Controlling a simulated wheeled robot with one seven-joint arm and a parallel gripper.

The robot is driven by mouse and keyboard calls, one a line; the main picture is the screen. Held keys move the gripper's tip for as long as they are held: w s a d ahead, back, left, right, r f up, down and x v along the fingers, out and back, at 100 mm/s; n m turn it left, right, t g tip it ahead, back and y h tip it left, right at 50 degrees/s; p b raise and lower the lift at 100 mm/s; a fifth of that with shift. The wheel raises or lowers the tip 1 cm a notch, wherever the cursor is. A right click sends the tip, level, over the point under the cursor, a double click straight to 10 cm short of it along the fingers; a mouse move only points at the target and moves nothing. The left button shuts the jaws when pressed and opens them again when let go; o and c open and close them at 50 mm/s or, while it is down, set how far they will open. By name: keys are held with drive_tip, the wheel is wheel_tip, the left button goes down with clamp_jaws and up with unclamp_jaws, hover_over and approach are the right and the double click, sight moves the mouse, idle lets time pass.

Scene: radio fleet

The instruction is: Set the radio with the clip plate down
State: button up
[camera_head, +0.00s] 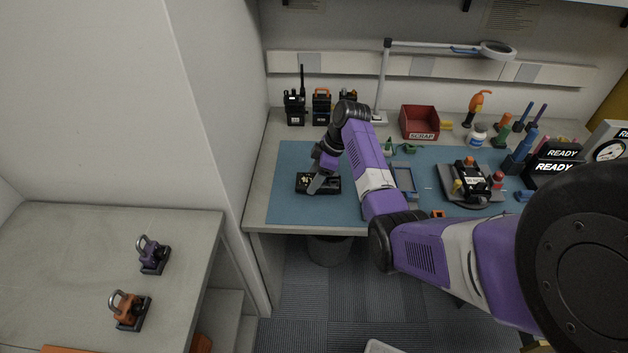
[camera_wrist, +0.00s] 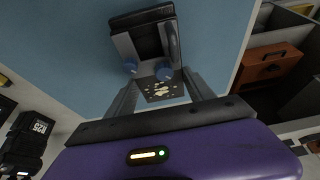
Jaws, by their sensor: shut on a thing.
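My gripper (camera_head: 318,184) points down over the front left of the blue mat (camera_head: 289,160). It is shut on a dark radio (camera_head: 329,187), which lies flat at mat level; whether it touches the mat I cannot tell. In the wrist view the blue-tipped fingers (camera_wrist: 148,70) are on the black radio body (camera_wrist: 146,38). A dark plate with pale specks (camera_wrist: 163,91) shows between the fingers at the radio's near end. I cannot tell whether this is the clip plate. The radio's underside is hidden.
Upright radios (camera_head: 295,108) stand at the back left of the bench. A red scrap bin (camera_head: 420,122), a shallow grey-blue tray (camera_head: 405,178) and a black fixture (camera_head: 470,184) are further right. A lamp (camera_head: 382,85) rises behind. The mat left of my gripper is clear.

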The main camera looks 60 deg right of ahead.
drive_tip(key=shift+f, duration=0.8)
drive_tip(key=shift+f, duration=0.1)
drive_tip(key=o, duration=1.7)
drive_tip(key=b+v, duration=0.1)
drive_tip(key=v, duration=1.1)
